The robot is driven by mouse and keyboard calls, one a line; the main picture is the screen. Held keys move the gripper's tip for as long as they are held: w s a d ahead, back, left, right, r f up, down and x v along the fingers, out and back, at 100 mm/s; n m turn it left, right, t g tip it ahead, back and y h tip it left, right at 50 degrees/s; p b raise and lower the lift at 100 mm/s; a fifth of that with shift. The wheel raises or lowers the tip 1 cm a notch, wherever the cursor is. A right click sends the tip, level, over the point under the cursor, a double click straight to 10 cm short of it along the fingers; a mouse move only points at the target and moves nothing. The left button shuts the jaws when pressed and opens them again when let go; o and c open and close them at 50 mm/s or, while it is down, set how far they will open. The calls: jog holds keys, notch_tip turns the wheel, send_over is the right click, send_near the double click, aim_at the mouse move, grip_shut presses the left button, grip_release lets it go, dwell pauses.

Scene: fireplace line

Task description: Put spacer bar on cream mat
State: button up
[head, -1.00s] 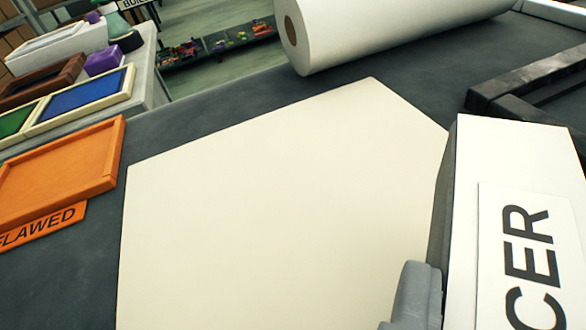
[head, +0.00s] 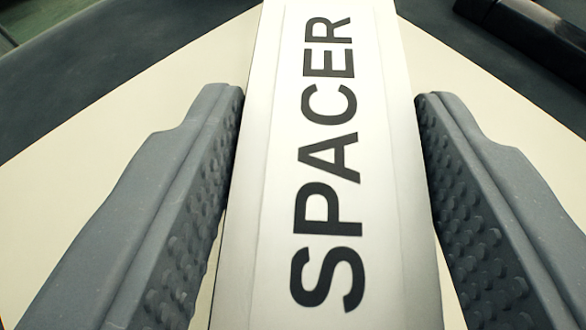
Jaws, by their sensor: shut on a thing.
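The white spacer bar (head: 340,210), with black SPACER lettering, runs up the middle of the head view and past its top and bottom edges. My gripper (head: 328,94) is shut on it, with one grey, bumpy-faced finger along each long side. The cream mat (head: 90,175) spreads behind the bar and shows on both sides of it. The bar is over the mat in this view. I cannot tell whether its underside touches the mat, because the bar and fingers hide that area.
Dark grey tabletop (head: 130,50) lies beyond the mat's edges at the upper left and right. A black bar-like object (head: 530,35) lies at the upper right, off the mat. A bit of greenish floor (head: 30,18) shows at the top left corner.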

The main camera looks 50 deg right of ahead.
aim_at(323, 212)
notch_tip(323, 212, down, 3)
jog(key=shift+f+b, duration=0.1)
jog(key=shift+b, duration=0.7)
jog(key=o, duration=1)
jog(key=shift+r, duration=0.2)
jog(key=shift+s+a+r, duration=0.1)
jog(key=shift+a+r, duration=0.05)
jog(key=shift+a, duration=0.1)
jog(key=p+v, duration=0.4)
jog(key=v, duration=0.7)
jog(key=shift+s+a+p, duration=0.15)
jog(key=shift+p, duration=0.2)
